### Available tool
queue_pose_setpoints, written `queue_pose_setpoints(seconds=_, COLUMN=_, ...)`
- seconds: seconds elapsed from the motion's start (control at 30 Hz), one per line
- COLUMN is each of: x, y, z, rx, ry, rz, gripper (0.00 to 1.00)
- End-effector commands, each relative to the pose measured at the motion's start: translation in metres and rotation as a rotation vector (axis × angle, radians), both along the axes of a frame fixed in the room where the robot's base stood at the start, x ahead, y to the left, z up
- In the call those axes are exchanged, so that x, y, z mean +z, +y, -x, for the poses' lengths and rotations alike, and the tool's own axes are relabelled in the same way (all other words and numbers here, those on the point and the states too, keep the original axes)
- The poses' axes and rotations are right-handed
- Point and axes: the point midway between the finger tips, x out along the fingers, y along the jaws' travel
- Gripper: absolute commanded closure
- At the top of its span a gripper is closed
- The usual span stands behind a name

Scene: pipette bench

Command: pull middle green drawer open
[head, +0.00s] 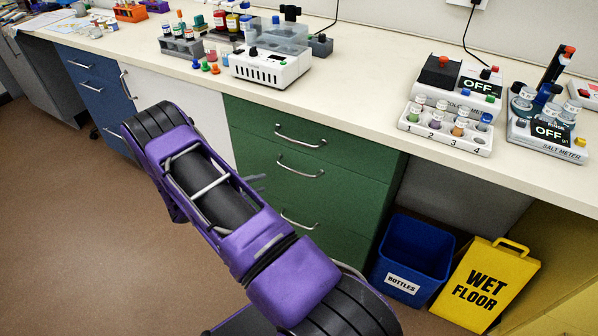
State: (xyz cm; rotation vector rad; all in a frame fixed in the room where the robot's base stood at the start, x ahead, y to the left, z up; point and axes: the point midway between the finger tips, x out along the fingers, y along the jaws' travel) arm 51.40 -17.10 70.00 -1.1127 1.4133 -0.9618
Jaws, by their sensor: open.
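The green drawer cabinet stands under the bench with three drawers, all closed. The middle green drawer (343,191) has a curved metal handle (300,168) in clear view. The top drawer (345,150) is above it and the bottom drawer (335,232) below, each with a similar handle. My purple arm crosses in front and hides the cabinet's lower left part. Only the grey finger ends of my gripper (256,182) show past the arm's edge. They are open and appear left of the middle handle, with no visible contact. The rest of my gripper is hidden.
The white worktop (365,105) overhangs the drawers. A blue bottle bin (412,250) and a yellow wet-floor sign (487,283) stand on the floor to the right. A white cabinet door (180,92) is at the left. Brown floor (70,230) is clear at the left.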

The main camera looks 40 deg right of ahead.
Motion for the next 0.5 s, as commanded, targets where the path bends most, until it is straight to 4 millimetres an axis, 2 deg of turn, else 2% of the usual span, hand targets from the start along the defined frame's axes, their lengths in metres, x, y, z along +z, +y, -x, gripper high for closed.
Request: queue_pose_setpoints(seconds=0.5, x=-0.029, y=-0.109, z=0.003, rx=-0.004, ry=-0.002, rz=0.0, gripper=0.57)
